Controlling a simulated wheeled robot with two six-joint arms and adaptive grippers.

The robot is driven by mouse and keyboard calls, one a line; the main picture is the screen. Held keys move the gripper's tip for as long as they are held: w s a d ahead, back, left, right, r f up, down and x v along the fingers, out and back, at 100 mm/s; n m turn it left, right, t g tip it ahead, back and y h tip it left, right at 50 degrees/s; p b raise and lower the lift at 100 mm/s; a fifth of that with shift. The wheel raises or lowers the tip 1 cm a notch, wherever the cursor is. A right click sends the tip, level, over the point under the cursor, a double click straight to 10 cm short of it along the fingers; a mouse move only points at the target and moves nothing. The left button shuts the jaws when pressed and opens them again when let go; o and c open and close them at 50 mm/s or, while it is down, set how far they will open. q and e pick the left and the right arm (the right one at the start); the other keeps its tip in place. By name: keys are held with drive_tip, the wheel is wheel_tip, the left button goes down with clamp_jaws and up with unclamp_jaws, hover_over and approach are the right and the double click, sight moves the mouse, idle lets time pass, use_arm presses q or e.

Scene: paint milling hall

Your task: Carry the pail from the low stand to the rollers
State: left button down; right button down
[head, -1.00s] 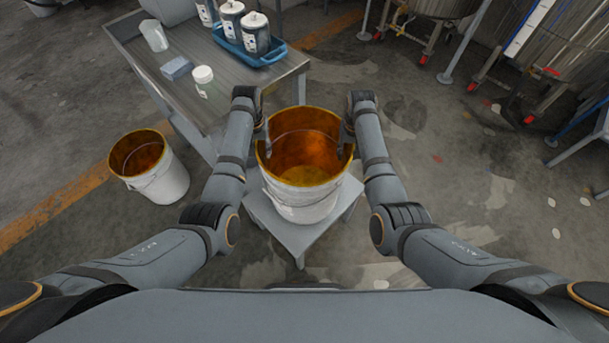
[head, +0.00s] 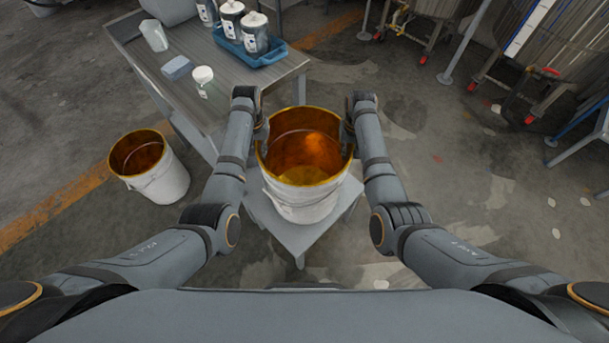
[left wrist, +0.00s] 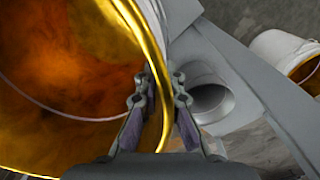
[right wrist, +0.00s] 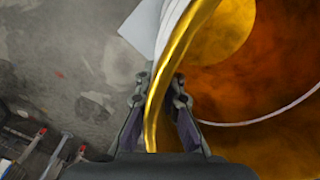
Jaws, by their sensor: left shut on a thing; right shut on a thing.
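A white pail (head: 300,203) with a gold rim and amber inside stands upright at the low grey stand (head: 293,238); I cannot tell whether its base is touching the stand. My left gripper (head: 264,137) is shut on the left side of its rim; in the left wrist view the fingers (left wrist: 160,95) straddle the gold rim. My right gripper (head: 347,137) is shut on the right side; in the right wrist view its fingers (right wrist: 160,95) straddle the rim too. The pail's handle wire shows. I cannot identify the rollers in these views.
A second white pail (head: 163,183) stands on the floor at left. A grey table (head: 205,52) behind it holds a blue tray (head: 262,60) with several canisters, a white-lidded jar (head: 203,82) and a blue block (head: 177,68). Tanks (head: 560,50) stand at back right. The floor at right is mostly clear.

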use_arm(q)
drive_tip(key=shift+w+a+r, duration=0.1)
drive_tip(key=shift+r, duration=0.05)
use_arm(e)
drive_tip(key=shift+w+d+r, duration=0.1)
drive_tip(key=shift+r, duration=0.05)
